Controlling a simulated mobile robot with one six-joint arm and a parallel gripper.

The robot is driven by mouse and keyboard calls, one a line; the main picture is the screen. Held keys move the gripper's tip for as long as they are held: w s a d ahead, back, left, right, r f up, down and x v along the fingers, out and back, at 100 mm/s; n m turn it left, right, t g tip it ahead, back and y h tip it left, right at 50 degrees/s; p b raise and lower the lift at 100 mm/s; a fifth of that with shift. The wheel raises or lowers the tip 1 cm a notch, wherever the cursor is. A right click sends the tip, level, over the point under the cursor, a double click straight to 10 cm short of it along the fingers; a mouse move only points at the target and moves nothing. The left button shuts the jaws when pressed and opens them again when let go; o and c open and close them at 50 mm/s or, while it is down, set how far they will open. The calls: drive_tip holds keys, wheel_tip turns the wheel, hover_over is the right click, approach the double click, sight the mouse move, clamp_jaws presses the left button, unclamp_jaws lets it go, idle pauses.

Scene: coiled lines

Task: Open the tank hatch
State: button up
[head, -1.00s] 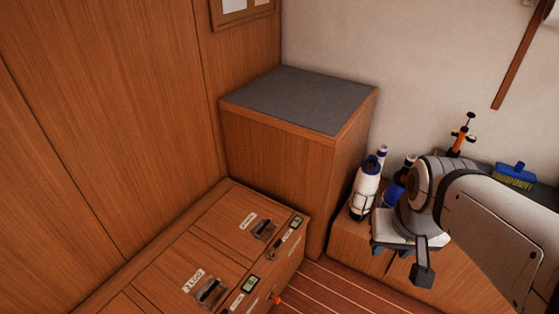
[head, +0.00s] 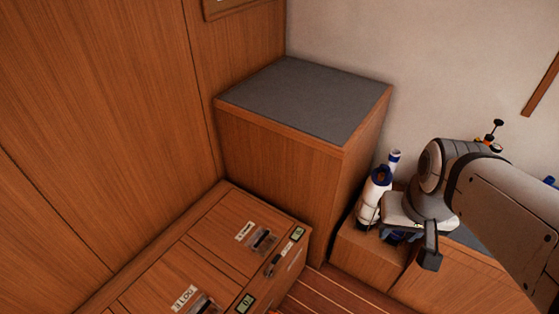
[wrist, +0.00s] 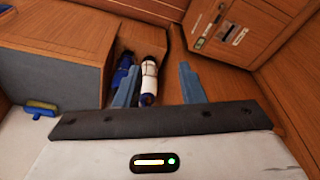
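Two wooden hatches are set in the bench top at the lower left of the head view. The farther hatch (head: 222,243) and the nearer hatch (head: 150,289) each carry a white label and a dark recessed latch. I cannot read the labels surely enough to tell which is the tank hatch. Both look closed. A hatch panel (wrist: 232,38) also shows at the upper right of the wrist view. My gripper (wrist: 160,67) has its two blue fingers apart with nothing held between them. In the head view it is right of the hatches, well apart from them, its fingers mostly hidden.
A tall wooden cabinet with a grey top (head: 305,98) stands behind the bench. A white bottle (head: 371,197) and blue items stand beside it on a low bench (head: 368,257), close to my gripper. Striped floor (head: 325,293) lies between.

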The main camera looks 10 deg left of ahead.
drive_tip(key=shift+d, duration=0.15)
drive_tip(key=w+a+f+m+y+b, duration=0.1)
drive_tip(key=w+a+f+b, duration=0.7)
drive_tip(key=w+f, duration=0.4)
drive_tip(key=m+g+y+b, duration=0.15)
drive_tip(key=m+b, duration=0.25)
drive_tip(key=b, duration=0.9)
hover_over(260, 241)
drive_tip(key=d, duration=0.2)
drive_tip(key=s+d+f+x, duration=0.1)
drive_tip(key=d+x, duration=0.2)
drive_tip(key=x, duration=1)
drive_tip(key=s+d+x, duration=0.1)
drive_tip(key=d+x, duration=0.1)
drive_tip(key=x, duration=1)
drive_tip(key=s+d+f+x, duration=0.1)
drive_tip(key=s+d+x, duration=0.15)
drive_tip(key=x, duration=1.05)
drive_tip(key=shift+h, duration=0.25)
drive_tip(key=f, duration=0.2)
drive_tip(key=f+b, duration=0.1)
drive_tip(key=f, duration=0.1)
drive_tip(key=w+f+b, duration=0.1)
drive_tip(key=f, duration=0.1)
drive_tip(key=shift+a+f, duration=0.25)
drive_tip(key=shift+a, duration=0.05)
drive_tip(key=shift+a+f, duration=0.1)
drive_tip(key=shift+f, duration=0.4)
